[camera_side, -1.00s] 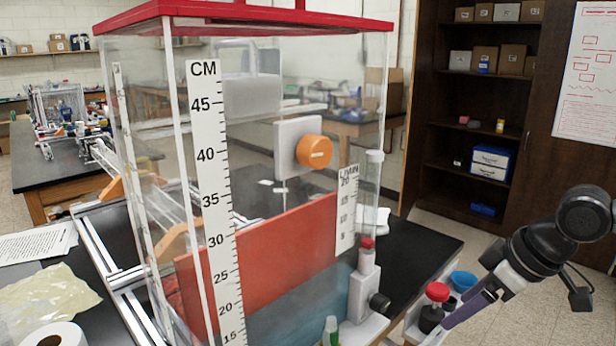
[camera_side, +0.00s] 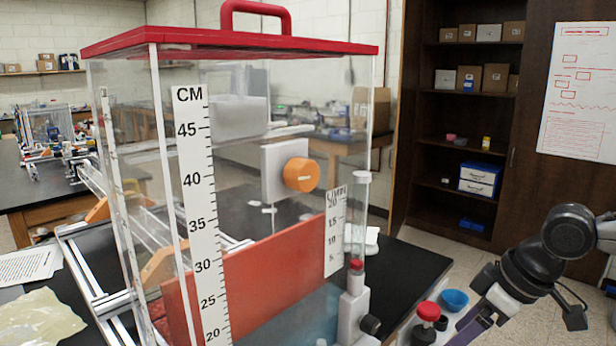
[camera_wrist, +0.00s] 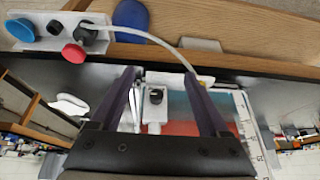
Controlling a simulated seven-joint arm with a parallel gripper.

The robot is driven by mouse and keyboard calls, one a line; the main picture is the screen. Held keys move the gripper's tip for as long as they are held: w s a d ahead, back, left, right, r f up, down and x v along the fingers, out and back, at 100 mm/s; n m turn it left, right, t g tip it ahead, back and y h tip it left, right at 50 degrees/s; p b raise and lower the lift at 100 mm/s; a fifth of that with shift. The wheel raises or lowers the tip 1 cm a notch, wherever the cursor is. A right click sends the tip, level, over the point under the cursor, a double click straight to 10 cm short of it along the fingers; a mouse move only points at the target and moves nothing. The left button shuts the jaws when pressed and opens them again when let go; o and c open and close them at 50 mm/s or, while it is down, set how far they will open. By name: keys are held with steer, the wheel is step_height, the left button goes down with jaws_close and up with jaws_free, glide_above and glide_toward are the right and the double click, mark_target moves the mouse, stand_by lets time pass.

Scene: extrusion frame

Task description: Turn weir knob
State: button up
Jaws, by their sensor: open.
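An orange knob (camera_side: 301,174) with a pale mark sits on a white block (camera_side: 272,168) on the clear tank (camera_side: 350,100); I take it for the weir knob. A red-orange panel (camera_side: 265,270) slopes inside the tank. A black knob (camera_side: 371,324) is at the base of the flow tube. My gripper shows in the wrist view (camera_wrist: 160,76), purple fingers apart and empty. A black knob (camera_wrist: 156,96) appears between the fingers, apart from them.
In the wrist view a pale hose (camera_wrist: 150,36) arches above the fingers, near a white panel with a red knob (camera_wrist: 73,53). The tank has a red lid (camera_side: 200,38).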

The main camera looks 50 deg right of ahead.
mark_target(319, 175)
steer(key=s+a+r+g+y, duration=0.3)
steer(key=a+y, duration=0.2)
steer(key=a, duration=0.4)
steer(key=w+a+r+m+g+y, duration=0.1)
steer(key=w+a+r+y, duration=0.2)
steer(key=a+r+y, duration=0.5)
steer(key=w+d+r+t+y, duration=0.1)
steer(key=w+d+r+y, duration=0.3)
steer(key=r, duration=0.5)
steer(key=w+d+r+m+t, duration=0.35)
steer(key=w+d+t, duration=0.25)
steer(key=w+d, duration=0.25)
steer(key=shift+m, duration=0.35)
steer(key=x, duration=1.2)
steer(key=shift+s+a, duration=0.2)
steer(key=shift+a, duration=0.3)
jaws_close()
